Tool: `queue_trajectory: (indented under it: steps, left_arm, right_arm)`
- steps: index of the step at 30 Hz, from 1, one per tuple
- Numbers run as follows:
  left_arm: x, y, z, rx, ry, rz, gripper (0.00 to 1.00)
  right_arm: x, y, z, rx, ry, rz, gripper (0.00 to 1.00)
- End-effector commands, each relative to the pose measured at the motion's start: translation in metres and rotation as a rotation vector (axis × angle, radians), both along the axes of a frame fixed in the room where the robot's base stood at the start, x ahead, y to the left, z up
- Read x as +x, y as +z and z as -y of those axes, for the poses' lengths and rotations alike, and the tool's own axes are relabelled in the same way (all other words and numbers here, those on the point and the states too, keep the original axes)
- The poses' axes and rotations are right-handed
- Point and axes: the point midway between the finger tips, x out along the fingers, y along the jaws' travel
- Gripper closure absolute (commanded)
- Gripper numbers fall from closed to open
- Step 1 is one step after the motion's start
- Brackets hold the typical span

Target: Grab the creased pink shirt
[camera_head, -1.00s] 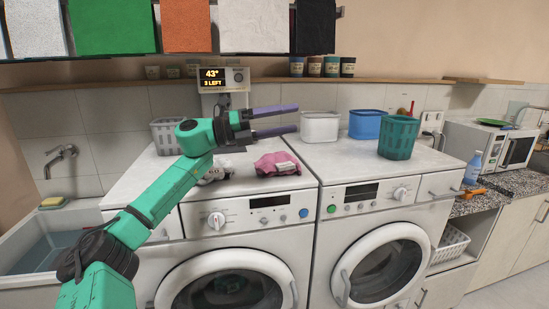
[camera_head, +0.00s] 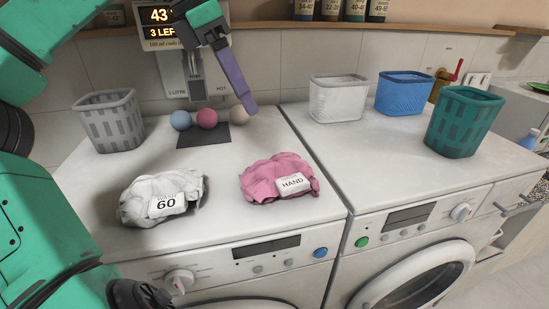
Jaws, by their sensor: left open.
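The creased pink shirt (camera_head: 277,177) lies crumpled on top of the left washing machine (camera_head: 240,222), near its front right. It has a white tag reading "HAND". My left gripper (camera_head: 246,104) points down above the back of that machine, behind and above the pink shirt and apart from it. My right gripper is not in view.
A white crumpled garment (camera_head: 150,196) tagged "60" lies left of the shirt. Blue, pink and beige balls (camera_head: 207,118) sit behind, near a grey basket (camera_head: 110,122). White (camera_head: 337,99), blue (camera_head: 403,94) and teal (camera_head: 464,122) baskets stand on the right machine.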

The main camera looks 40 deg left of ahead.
Motion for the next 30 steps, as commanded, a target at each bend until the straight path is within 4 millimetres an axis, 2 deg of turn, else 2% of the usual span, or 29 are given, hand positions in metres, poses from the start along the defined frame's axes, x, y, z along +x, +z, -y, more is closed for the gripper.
queue_trajectory:
  steps: [6, 9, 14, 18, 21, 28, 30]
  left_arm:
    - [0.016, -0.048, 0.011, -0.003, -0.005, -0.002, 0.25]
    - [0.024, -0.069, 0.015, -0.004, -0.005, -0.001, 0.25]
    - [0.031, -0.087, 0.019, -0.004, -0.001, 0.000, 0.25]
    - [0.040, -0.110, 0.022, -0.004, -0.004, 0.000, 0.25]
    - [0.045, -0.126, 0.025, -0.004, -0.002, 0.000, 0.25]
    - [0.046, -0.131, 0.025, -0.003, -0.001, 0.002, 0.25]
    - [0.046, -0.131, 0.025, -0.003, -0.001, 0.002, 0.52]
  right_arm:
    - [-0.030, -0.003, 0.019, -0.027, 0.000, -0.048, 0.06]
    - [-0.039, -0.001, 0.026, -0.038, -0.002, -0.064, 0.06]
    - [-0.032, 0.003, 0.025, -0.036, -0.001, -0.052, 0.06]
    - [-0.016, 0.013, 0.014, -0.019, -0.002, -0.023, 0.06]
    - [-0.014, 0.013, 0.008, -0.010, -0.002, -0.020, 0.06]
    - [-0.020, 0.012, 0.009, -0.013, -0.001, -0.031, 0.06]
    - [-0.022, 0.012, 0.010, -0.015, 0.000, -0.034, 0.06]
